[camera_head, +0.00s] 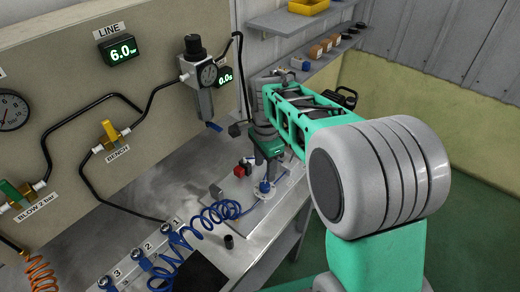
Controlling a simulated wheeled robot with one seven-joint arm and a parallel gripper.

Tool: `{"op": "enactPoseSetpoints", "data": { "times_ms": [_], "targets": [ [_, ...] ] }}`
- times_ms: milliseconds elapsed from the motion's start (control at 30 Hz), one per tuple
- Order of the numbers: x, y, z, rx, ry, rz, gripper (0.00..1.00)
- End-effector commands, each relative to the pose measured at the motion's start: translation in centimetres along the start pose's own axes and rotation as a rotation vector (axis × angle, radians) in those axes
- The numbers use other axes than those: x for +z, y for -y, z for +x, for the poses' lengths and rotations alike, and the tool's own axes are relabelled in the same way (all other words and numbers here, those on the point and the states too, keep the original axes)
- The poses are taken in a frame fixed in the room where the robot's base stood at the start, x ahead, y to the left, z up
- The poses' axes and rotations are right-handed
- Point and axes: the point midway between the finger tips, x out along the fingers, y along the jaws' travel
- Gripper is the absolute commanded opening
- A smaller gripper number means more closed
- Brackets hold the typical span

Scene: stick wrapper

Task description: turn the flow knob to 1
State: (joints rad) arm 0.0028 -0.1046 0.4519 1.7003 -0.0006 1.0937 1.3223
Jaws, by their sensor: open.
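My gripper (268,174) points down at the end of my teal and grey arm, low over a pale plate (235,207) on the bench. It is small in the picture and its jaws are hard to make out. A small blue fitting (265,187) on the plate is directly under it; I cannot tell whether they touch. A red and dark part (243,168) stands just left of my gripper. I cannot make out a flow knob or its scale; my gripper and arm cover part of this area.
A coiled blue hose (215,213) runs from the fitting towards the outlets labelled 1, 2 and 3 (142,262) at the front. A small black cylinder (228,241) stands near the bench edge. A regulator (194,70) hangs on the panel behind. The LINE display (120,48) reads 6.0.

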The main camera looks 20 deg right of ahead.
Motion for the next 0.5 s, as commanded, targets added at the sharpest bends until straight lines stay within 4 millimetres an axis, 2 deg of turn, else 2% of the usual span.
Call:
{"op": "enactPoseSetpoints", "data": {
  "times_ms": [167, 400, 500],
  "targets": [
    [0.0, 0.1, 2.3, 0.007, 0.001, 0.024, 0.52],
    [-0.1, 0.0, 6.7, 0.005, 0.001, 0.024, 0.52],
    [-0.1, 0.1, 7.6, 0.003, 0.000, 0.023, 0.52]
  ]
}}
